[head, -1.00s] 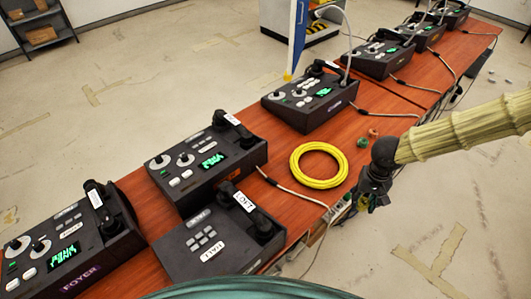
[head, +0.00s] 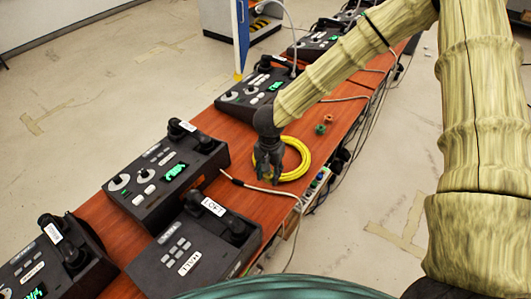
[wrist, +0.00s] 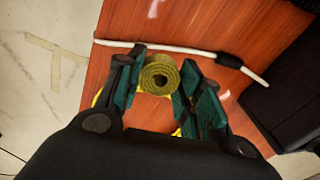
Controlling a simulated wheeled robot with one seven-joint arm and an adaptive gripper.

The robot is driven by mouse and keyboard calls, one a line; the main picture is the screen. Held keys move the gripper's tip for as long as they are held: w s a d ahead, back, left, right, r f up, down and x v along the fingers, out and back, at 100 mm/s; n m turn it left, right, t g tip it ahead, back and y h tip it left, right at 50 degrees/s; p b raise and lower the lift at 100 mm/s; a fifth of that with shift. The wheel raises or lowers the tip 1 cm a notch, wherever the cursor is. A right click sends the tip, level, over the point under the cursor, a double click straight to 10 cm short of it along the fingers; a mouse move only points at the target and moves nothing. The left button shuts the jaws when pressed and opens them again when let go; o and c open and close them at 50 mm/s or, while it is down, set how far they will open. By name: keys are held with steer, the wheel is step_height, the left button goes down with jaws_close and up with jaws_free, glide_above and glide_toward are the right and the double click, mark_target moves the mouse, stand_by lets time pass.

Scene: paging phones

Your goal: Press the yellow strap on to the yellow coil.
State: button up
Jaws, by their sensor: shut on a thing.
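The yellow coil (head: 303,163) lies flat on the red-brown desk (head: 235,135), partly hidden by my gripper in the head view. My gripper (head: 269,180) points down over the coil's left side. In the wrist view the strap, a rolled olive-yellow piece (wrist: 160,74), sits between the two dark green finger pads, and my gripper is shut on it. Pieces of the coil (wrist: 174,132) show below and beside the fingers there. I cannot tell whether the strap touches the coil.
A paging phone (head: 168,170) and another, labelled LOFT (head: 190,255), stand left of the coil. A pale cable (head: 255,187) runs close by. Small green (head: 320,129) and orange (head: 329,119) pieces lie beyond the coil. A socket strip (head: 318,188) is at the desk's right edge.

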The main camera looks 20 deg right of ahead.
steer(key=m, duration=0.3)
steer(key=shift+w+d+r, duration=0.1)
steer(key=shift+w+r, duration=0.05)
steer(key=shift+w, duration=0.15)
steer(key=m, duration=0.5)
steer(key=shift+w+r+b, duration=0.2)
steer(key=shift+w+b, duration=0.1)
steer(key=shift+w, duration=0.1)
steer(key=w+m, duration=0.1)
steer(key=m, duration=0.6)
steer(key=w+r+m+b, duration=0.1)
steer(key=m, duration=0.7)
steer(key=w+r+m, duration=0.1)
steer(key=m, duration=0.6)
steer(key=shift+w+d+r+m+b, duration=0.15)
steer(key=shift+d+r+m+b, duration=0.1)
steer(key=shift+d+m+b, duration=0.1)
steer(key=m, duration=0.4)
steer(key=shift+w+r, duration=0.3)
steer(key=shift+w, duration=0.05)
steer(key=shift+m, duration=0.25)
steer(key=shift+f, duration=0.15)
